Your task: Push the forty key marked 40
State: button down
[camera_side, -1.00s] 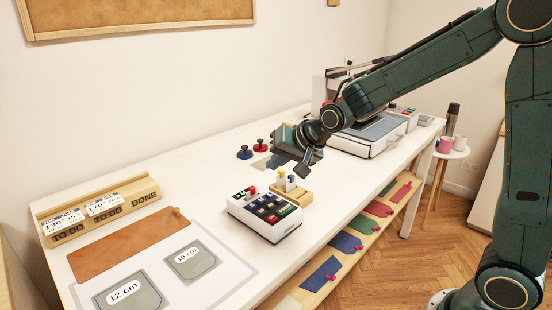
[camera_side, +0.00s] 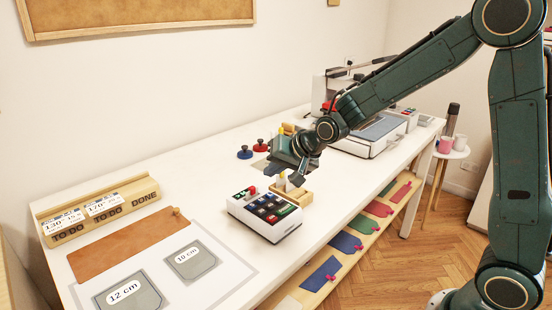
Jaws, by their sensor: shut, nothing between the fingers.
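The white keypad box (camera_side: 265,229) with several dark keys, a green key and a red knob-like part stands on the white table. The key marked 40 cannot be made out, because the key labels are too small to read. My gripper (camera_side: 296,181) is above and just behind the keypad, near a small wooden holder. Its fingers point down and are shut with nothing between them. It appears apart from the keys.
The wooden holder (camera_side: 303,196) sits right behind the keypad. Red (camera_side: 261,146) and blue (camera_side: 244,153) knobbed pieces stand behind it. A TO DO and DONE rack (camera_side: 98,214) and a brown leather piece (camera_side: 130,243) lie to the left. Grey templates (camera_side: 192,260) lie in front.

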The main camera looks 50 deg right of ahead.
jog(key=shift+f, duration=3.5)
jog(key=shift+f, duration=0.9)
dwell(0.3)
jog(key=shift+r, duration=0.9)
jog(key=shift+r, duration=0.1)
jog(key=shift+r, duration=2.4)
jog(key=shift+s, duration=0.1)
